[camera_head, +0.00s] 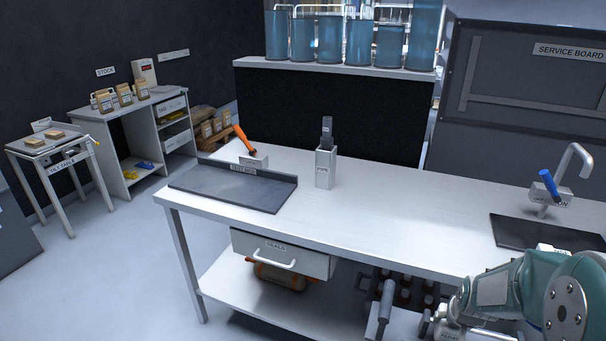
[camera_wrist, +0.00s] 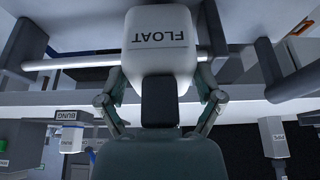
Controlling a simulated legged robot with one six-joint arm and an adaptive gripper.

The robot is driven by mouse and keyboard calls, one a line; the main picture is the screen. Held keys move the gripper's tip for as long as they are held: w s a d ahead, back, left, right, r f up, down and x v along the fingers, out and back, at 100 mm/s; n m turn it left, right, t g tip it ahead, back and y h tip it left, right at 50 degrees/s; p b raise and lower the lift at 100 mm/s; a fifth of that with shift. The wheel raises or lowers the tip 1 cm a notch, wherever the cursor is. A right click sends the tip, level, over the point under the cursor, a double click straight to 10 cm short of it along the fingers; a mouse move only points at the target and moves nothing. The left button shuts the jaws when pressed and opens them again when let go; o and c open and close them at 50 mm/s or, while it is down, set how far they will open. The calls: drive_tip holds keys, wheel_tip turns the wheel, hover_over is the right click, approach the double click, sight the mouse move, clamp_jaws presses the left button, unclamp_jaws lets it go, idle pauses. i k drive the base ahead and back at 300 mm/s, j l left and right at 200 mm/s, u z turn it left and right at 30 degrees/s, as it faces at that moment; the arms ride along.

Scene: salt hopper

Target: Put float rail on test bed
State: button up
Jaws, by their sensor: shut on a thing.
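The float rail, a white block labelled FLOAT (camera_wrist: 160,30) with a dark stem (camera_wrist: 158,100), fills the upper middle of the wrist view. My gripper (camera_wrist: 160,82) is shut on it, with one finger on each side of the stem. In the head view my arm reaches in from the lower right, and its end is low, below the worktop's front edge; I cannot make out the fingers there. The test bed (camera_head: 228,188), a dark tray with a raised back edge and a label, lies bare on the left end of the white worktop (camera_head: 390,215).
On the worktop, a grey holder (camera_head: 325,168) stands right of the test bed and an orange-handled item (camera_head: 245,142) stands behind it. A tap (camera_head: 575,160) and dark mat (camera_head: 535,233) are at right. The worktop's middle is clear.

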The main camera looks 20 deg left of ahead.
sight(230, 184)
drive_tip(key=i+j, duration=0.1)
drive_tip(key=j, duration=3.35)
